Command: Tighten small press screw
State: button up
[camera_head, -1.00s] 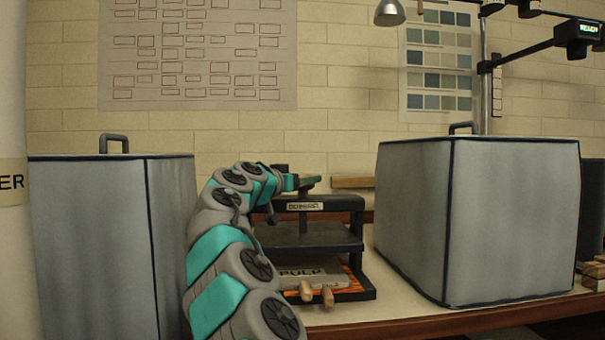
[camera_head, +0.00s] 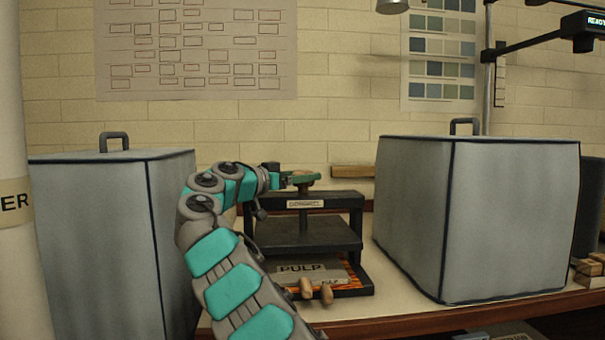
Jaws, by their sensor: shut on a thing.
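The small press (camera_head: 305,203) is a black frame on the table between two grey covered boxes, with a plate (camera_head: 308,235) across its middle. A grey slab marked PULP (camera_head: 318,273) lies on its base, below the plate. The fingertips are small and hard to make out.
A large grey box (camera_head: 480,220) stands close on the right, another (camera_head: 110,240) on the left. A wooden bar (camera_head: 352,172) is behind the press. The table's front edge (camera_head: 430,322) is near.

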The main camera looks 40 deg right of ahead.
dwell(0.5)
jog(key=o, duration=1.3)
jog(key=shift+a+b, duration=0.5)
jog(key=shift+a, duration=3.45)
